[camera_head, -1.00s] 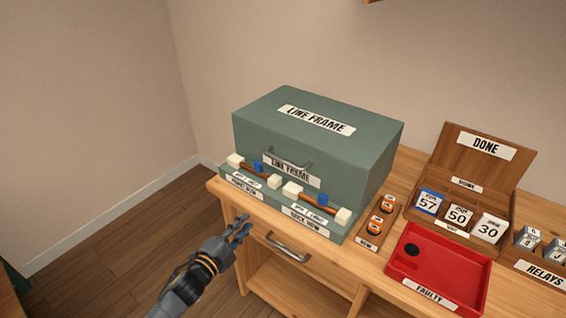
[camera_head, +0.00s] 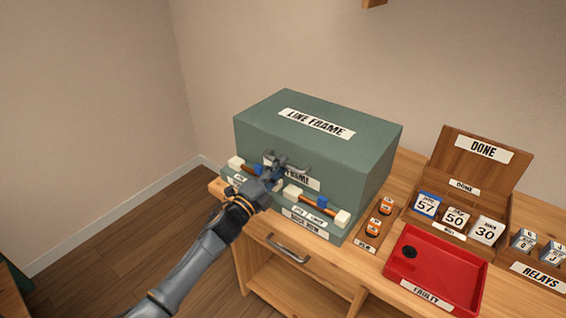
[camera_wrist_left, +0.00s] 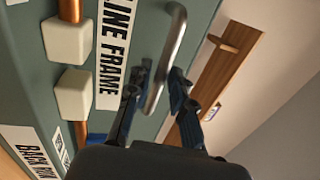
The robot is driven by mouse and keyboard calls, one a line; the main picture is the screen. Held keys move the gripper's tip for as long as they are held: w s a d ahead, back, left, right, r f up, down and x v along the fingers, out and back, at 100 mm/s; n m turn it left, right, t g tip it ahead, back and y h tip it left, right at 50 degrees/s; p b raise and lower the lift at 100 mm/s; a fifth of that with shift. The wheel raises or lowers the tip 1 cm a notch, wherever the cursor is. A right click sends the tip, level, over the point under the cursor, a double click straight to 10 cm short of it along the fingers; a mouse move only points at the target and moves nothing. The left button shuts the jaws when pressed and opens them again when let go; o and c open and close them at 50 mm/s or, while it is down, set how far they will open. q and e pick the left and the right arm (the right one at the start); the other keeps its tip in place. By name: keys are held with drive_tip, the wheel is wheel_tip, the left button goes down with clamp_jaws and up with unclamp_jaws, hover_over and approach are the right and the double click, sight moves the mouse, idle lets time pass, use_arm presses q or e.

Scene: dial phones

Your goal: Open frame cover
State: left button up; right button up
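The line frame (camera_head: 360,150) is a green-grey box on the wooden desk, with its cover down. A metal bar handle (camera_head: 302,168) is on its front, and it shows large in the left wrist view (camera_wrist_left: 172,55). My left gripper (camera_head: 280,160) is at the handle. In the left wrist view its two fingers (camera_wrist_left: 160,92) are apart, one on each side of the handle's bar. I cannot tell whether either finger touches it. The arm hides part of the front label and the left copper-and-white piece. My right gripper is not in view.
Copper bars with white blocks (camera_head: 322,206) sit on the ledge below the handle. A red faulty tray (camera_head: 440,296), orange relays (camera_head: 380,217) and a wooden done box (camera_head: 480,160) with number cards stand to the right. A desk drawer handle (camera_head: 286,248) is below.

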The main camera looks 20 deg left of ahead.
use_arm(q)
drive_tip(key=shift+w+d+r, duration=0.1)
drive_tip(key=shift+w+d, duration=0.2)
drive_tip(key=shift+w, duration=0.35)
clamp_jaws()
